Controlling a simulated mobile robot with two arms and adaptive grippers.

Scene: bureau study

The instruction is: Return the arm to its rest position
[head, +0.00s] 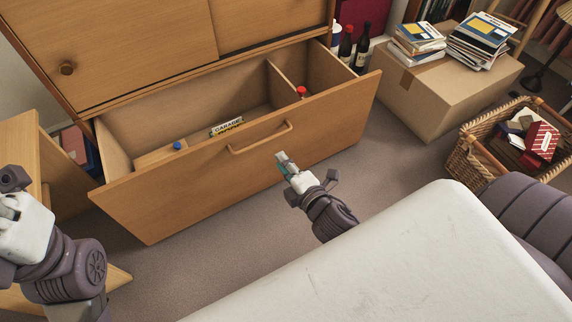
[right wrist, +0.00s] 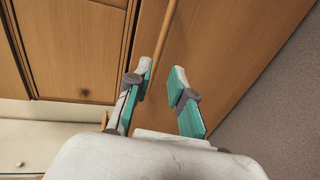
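My right gripper (head: 284,160) is in front of the open drawer (head: 230,180), just below and right of its wooden bar handle (head: 260,138). In the right wrist view the two teal-padded fingers of my right gripper (right wrist: 160,72) are apart with nothing between them. The handle (right wrist: 165,38) shows beyond the fingertips and the gripper is not closed on it. My left gripper (head: 12,205) is at the left edge of the head view, partly cut off, and its fingers cannot be made out.
The drawer stands pulled out and holds a small sign (head: 226,127), a blue-capped item (head: 178,146) and a red-topped item (head: 302,91). A cardboard box (head: 440,90) with books and a wicker basket (head: 470,165) stand right. Carpet (head: 225,225) is clear below the drawer.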

